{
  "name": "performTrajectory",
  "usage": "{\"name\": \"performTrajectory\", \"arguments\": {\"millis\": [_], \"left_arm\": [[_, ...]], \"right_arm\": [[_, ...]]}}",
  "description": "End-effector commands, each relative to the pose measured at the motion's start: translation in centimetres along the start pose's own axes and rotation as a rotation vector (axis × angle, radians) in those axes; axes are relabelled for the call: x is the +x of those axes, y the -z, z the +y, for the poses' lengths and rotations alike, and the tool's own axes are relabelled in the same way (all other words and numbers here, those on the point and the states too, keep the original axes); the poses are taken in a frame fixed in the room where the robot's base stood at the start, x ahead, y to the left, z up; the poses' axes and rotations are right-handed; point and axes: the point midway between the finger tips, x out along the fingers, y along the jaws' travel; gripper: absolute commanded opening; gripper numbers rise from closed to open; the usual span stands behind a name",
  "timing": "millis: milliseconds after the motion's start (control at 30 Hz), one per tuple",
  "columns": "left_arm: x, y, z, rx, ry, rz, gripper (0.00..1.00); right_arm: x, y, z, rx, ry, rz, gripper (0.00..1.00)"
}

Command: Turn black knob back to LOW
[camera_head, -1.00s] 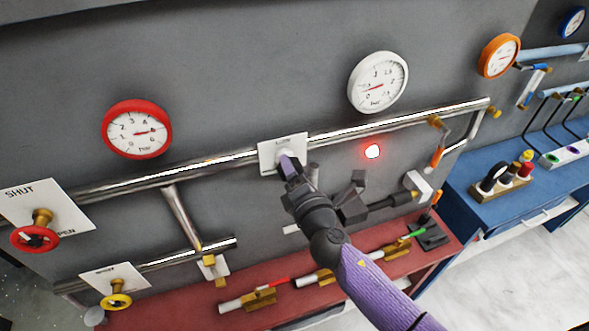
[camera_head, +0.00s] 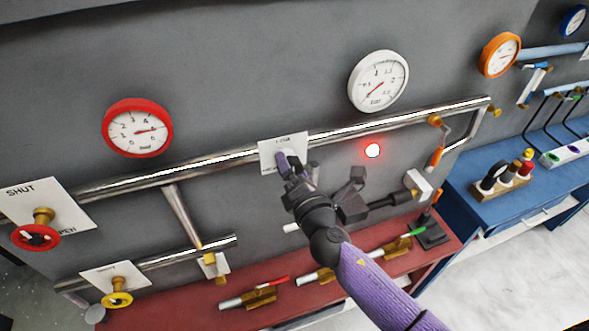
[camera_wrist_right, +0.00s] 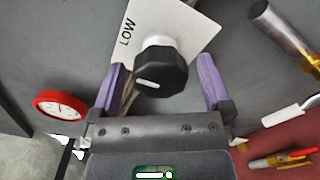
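The black knob (camera_wrist_right: 160,72) sits on a white plate (camera_wrist_right: 172,25) marked LOW in the right wrist view. The knob has a white line mark. My right gripper (camera_wrist_right: 162,82) is open, with its purple fingers on either side of the knob and gaps visible between. In the head view, the same plate (camera_head: 270,158) is on the grey wall, and my right gripper (camera_head: 285,164) covers the knob there. The white gauge (camera_head: 378,81) above has its red needle toward lower left. My left gripper is not in view.
A lit red lamp (camera_head: 372,151) is right of the plate. A steel pipe (camera_head: 390,123) runs along the wall. A red valve wheel (camera_head: 36,237) and a yellow one (camera_head: 117,300) are at left. A red bench (camera_head: 400,266) with tools lies below.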

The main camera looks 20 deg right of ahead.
Motion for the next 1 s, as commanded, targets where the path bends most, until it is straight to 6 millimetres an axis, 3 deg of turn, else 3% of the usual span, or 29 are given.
{"name": "performTrajectory", "arguments": {"millis": [133, 233, 600, 1000], "left_arm": [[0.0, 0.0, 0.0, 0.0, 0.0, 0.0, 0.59], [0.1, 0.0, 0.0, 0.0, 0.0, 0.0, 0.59], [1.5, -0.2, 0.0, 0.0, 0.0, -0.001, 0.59], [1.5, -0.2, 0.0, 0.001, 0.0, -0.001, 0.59]], "right_arm": [[-0.1, 0.0, 0.0, 0.001, -0.001, -0.001, 1.0], [-1.3, 0.1, -0.1, 0.001, 0.0, 0.001, 1.0], [-9.2, 0.2, -0.2, 0.001, 0.002, 0.002, 1.0], [-9.9, 0.0, 0.0, 0.0, -0.001, 0.0, 1.0]]}}
